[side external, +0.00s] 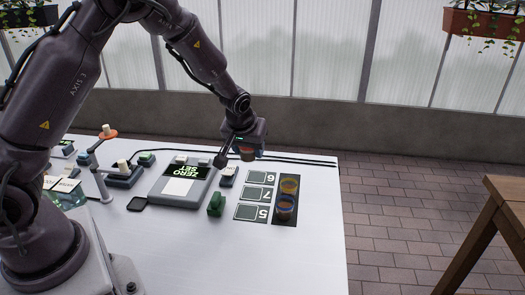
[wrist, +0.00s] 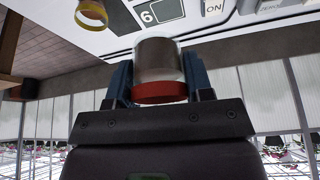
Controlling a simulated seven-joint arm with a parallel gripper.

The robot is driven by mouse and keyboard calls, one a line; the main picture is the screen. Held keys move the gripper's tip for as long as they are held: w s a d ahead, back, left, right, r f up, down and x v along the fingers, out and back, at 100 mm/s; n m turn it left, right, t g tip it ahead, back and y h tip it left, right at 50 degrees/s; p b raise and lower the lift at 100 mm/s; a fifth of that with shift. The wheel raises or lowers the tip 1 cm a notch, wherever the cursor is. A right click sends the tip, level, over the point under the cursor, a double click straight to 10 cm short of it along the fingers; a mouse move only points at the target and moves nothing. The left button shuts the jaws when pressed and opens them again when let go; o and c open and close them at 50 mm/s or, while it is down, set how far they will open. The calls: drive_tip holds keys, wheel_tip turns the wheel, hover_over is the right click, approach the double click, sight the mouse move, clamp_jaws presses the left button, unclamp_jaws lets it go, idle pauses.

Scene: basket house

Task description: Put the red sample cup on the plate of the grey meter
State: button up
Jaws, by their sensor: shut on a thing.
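The red-banded sample cup (wrist: 160,70) is held between the two fingers of my gripper (wrist: 158,80) in the wrist view. Its red band is toward the gripper body and its body is greyish and clear. In the side view my gripper (side external: 247,152) is raised above the table's far edge, behind the number cards, with the cup (side external: 248,155) small and partly hidden below it. The grey meter (side external: 161,197) stands to the left of the gripper, with a bare white plate (side external: 178,187) and a dark display reading ZERO SET.
A black mat (side external: 292,214) at the right holds a yellow-banded cup (side external: 289,186) and a blue-banded cup (side external: 285,206). Number cards (side external: 252,212) lie beside it. A green block (side external: 216,204) and a small switch box (side external: 228,177) stand between cards and meter.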

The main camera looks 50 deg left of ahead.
drive_tip(key=s+a+f+n+g+y, duration=0.1)
drive_tip(key=s+a+n, duration=0.2)
drive_tip(key=s+a, duration=0.5)
drive_tip(key=n, duration=0.3)
hover_over(178, 182)
drive_tip(key=d, duration=0.1)
drive_tip(key=shift+s+d+f+g+y, duration=0.1)
drive_tip(key=shift+s+f+g+y, duration=0.1)
drive_tip(key=shift+f, duration=0.45)
drive_tip(key=shift+s+f+g+y, duration=0.1)
drive_tip(key=shift+s+f+g, duration=0.1)
drive_tip(key=shift+f, duration=0.4)
drive_tip(key=shift+w+f, duration=0.15)
drive_tip(key=shift+f, duration=2.95)
drive_tip(key=shift+f, duration=0.25)
drive_tip(key=o, duration=1.4)
drive_tip(key=shift+d+r, duration=0.1)
drive_tip(key=shift+r, duration=0.05)
